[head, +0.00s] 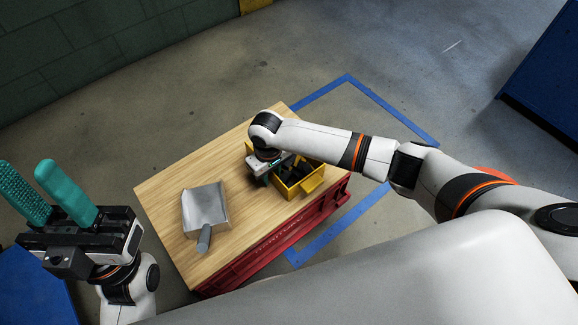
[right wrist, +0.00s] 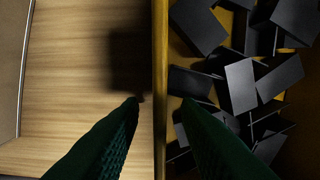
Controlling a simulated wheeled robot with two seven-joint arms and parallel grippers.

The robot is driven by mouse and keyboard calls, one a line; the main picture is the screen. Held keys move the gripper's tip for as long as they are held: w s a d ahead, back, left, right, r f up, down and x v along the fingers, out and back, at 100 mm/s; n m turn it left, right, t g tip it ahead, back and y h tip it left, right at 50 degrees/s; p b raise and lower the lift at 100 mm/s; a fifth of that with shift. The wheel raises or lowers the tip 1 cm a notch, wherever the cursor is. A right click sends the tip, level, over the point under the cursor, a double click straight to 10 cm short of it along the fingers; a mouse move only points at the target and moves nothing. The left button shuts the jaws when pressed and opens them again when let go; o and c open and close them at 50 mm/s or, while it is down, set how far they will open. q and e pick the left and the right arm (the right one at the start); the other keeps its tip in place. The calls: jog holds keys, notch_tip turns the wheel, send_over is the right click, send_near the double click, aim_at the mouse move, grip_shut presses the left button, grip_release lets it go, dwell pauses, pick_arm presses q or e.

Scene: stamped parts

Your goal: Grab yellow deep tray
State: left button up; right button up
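The yellow deep tray (head: 310,184) stands on the right part of the wooden table in the head view, holding several flat black parts (right wrist: 240,85). Its left side is partly hidden by my right arm. In the right wrist view its yellow wall (right wrist: 160,70) runs upright through the middle. My right gripper (head: 262,174) is at this wall. Its dark green fingers (right wrist: 162,108) are apart, one on the outer side over the wood and one over the parts inside; contact with the wall cannot be told. My left gripper (head: 31,172) is raised, open and empty at the far left.
A grey metal scoop (head: 204,205) with a dark handle lies on the wooden tabletop (head: 165,188), left of the tray. Red crate sides (head: 265,252) show under the top. Blue tape (head: 395,112) marks the floor. A blue cabinet (head: 545,75) stands far right.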

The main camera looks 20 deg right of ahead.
jog(key=shift+c, duration=0.3)
grip_shut()
jog(key=shift+r, duration=0.1)
